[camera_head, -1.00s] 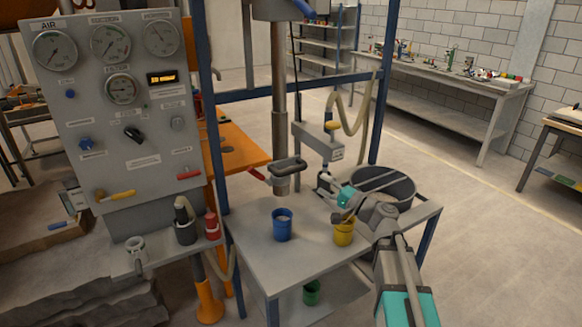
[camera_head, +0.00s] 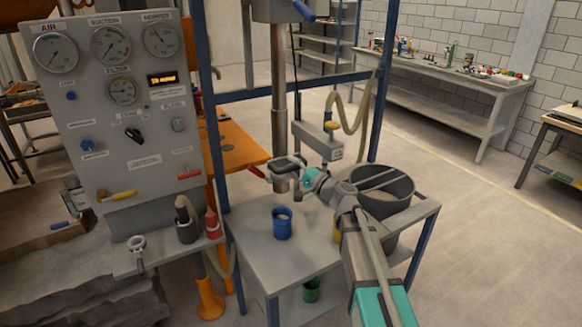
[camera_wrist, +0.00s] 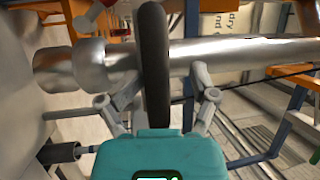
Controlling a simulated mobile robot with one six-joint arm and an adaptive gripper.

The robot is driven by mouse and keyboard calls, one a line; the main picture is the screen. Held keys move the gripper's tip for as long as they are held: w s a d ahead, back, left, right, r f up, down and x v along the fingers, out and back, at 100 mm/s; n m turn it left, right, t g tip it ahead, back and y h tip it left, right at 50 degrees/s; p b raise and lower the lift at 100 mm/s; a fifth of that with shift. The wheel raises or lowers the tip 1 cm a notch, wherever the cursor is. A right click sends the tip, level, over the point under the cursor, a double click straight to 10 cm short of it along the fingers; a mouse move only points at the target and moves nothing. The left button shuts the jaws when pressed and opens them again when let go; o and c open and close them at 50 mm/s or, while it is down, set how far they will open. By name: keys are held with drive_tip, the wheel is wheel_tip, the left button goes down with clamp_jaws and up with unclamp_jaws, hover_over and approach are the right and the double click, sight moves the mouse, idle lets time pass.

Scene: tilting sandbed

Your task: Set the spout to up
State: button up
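The spout (camera_head: 283,181) hangs at the lower end of a vertical metal pipe (camera_head: 279,120), above the small table. A dark handle (camera_head: 290,160) sits around its top. In the wrist view the pipe (camera_wrist: 250,52) runs across the picture and the dark handle (camera_wrist: 155,60) stands between my fingers. My gripper (camera_head: 300,186) is at the right side of the spout in the head view. In the wrist view its fingers (camera_wrist: 160,92) are spread either side of the handle, with gaps visible. My gripper and wrist cover part of the spout in the head view.
A blue cup (camera_head: 282,226) stands on the table (camera_head: 262,262) below the spout. A yellow cup (camera_head: 337,231) is mostly hidden by my arm. A grey bucket (camera_head: 404,190) is at right. A gauge panel (camera_head: 110,150) stands at left.

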drive_tip(key=shift+o, duration=0.2)
clamp_jaws()
drive_tip(key=shift+r, duration=0.1)
drive_tip(key=shift+r, duration=0.1)
wheel_tip(320, 180, up, 20)
drive_tip(key=p, duration=2)
drive_tip(key=shift+w, duration=0.15)
drive_tip(key=c, duration=0.9)
unclamp_jaws()
drive_tip(key=shift+c, duration=0.2)
drive_tip(key=shift+o, duration=0.3)
